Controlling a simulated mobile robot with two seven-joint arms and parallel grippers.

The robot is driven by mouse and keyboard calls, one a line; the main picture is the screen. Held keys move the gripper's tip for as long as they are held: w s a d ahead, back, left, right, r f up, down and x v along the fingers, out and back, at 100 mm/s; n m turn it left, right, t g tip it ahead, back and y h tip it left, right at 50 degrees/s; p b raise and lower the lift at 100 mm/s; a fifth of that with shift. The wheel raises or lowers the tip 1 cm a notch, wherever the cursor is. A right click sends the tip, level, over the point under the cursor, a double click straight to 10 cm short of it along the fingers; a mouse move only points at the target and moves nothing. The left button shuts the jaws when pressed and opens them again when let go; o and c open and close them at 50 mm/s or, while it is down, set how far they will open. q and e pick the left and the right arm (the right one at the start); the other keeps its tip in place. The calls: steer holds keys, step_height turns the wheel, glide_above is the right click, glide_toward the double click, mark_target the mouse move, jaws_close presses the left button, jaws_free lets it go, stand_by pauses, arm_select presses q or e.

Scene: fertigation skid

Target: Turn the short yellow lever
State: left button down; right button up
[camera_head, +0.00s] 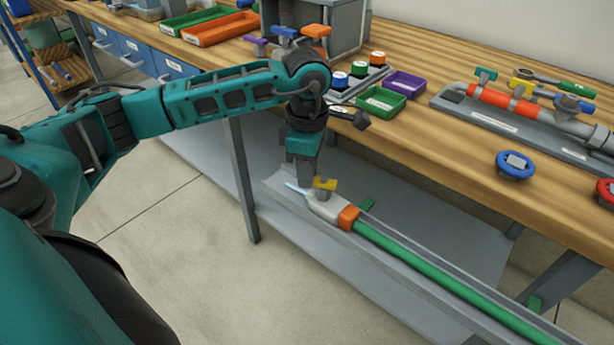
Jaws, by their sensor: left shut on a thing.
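A short yellow lever (326,184) sits on a grey valve (324,207) at the near end of a pipe run in front of the bench. An orange collar (348,218) and a long green pipe (430,268) follow to the right. My left gripper (307,182) reaches down from above to the lever's left end. It is shut on the lever, though its fingertips are small and partly hidden. My right gripper is not in view.
The wooden bench (440,150) runs behind. It bears a red pipe assembly (505,103), a blue handwheel (515,165), a red handwheel (606,191), a green bin (381,102), a purple bin (404,84) and several round knobs.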

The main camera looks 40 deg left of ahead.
arm_select(q)
steer(key=m, duration=0.1)
steer(key=w+m+b, duration=0.1)
steer(key=m, duration=0.3)
steer(key=shift+w+a, duration=0.1)
steer(key=shift+w, duration=0.2)
steer(key=shift+m, duration=0.4)
steer(key=c, duration=1)
jaws_free()
steer(key=shift+r, duration=0.1)
step_height(320, 180, up, 13)
steer(key=p, duration=0.2)
